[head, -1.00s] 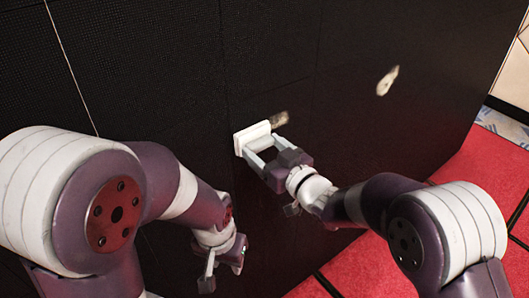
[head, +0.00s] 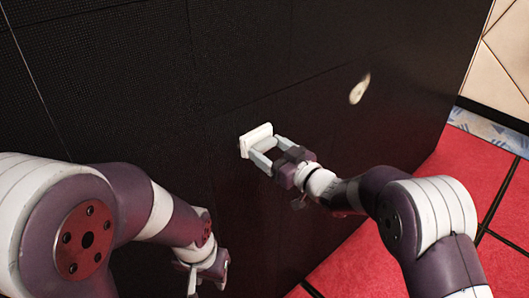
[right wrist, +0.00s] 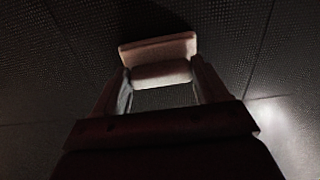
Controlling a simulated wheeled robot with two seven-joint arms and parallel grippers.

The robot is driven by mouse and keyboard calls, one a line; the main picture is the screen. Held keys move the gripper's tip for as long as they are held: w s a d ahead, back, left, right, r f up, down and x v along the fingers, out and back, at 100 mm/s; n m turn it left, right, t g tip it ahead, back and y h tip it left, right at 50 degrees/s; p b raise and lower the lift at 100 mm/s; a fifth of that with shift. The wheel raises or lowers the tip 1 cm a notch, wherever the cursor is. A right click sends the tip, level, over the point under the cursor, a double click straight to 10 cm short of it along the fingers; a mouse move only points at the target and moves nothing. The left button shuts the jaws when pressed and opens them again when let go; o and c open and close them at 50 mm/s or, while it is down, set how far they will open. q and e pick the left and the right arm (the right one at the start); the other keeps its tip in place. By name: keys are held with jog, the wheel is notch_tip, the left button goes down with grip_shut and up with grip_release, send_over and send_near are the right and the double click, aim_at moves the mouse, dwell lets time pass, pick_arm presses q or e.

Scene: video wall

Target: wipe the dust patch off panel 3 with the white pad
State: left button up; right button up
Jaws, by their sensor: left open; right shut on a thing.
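The white pad (head: 256,139) is held in my right gripper (head: 272,151), whose two fingers are shut on its handle. The pad is upright with its face at the dark wall panel (head: 300,110); contact is hard to tell. In the right wrist view the pad (right wrist: 158,48) and its handle (right wrist: 160,74) sit between the fingers. A pale dust patch (head: 359,88) shows on the wall, up and right of the pad and apart from it. No dust shows beside the pad. My left gripper (head: 208,278) is open and empty, low at the left. No panel numbers are visible.
The black video wall (head: 110,70) is split by thin seams. Red floor tiles (head: 470,190) lie at the right, with a pale tiled wall (head: 505,65) beyond. The wall surface between pad and dust patch is clear.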

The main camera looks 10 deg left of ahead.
jog(key=shift+w+d, duration=0.65)
jog(key=shift+w, duration=0.15)
jog(key=shift+s+a+b, duration=0.35)
jog(key=shift+s+a, duration=0.6)
jog(key=shift+s, duration=0.2)
jog(key=s+a+b, duration=0.1)
jog(key=s+a, duration=0.1)
jog(key=s, duration=0.1)
jog(key=shift+a, duration=0.2)
jog(key=s+a, duration=0.1)
jog(key=s+a+b, duration=0.1)
jog(key=shift+s+f+b, duration=0.1)
jog(key=shift+s+b, duration=0.2)
jog(key=shift+s, duration=0.05)
jog(key=shift+s+a, duration=0.2)
jog(key=shift+s, duration=0.1)
jog(key=shift+d, duration=0.15)
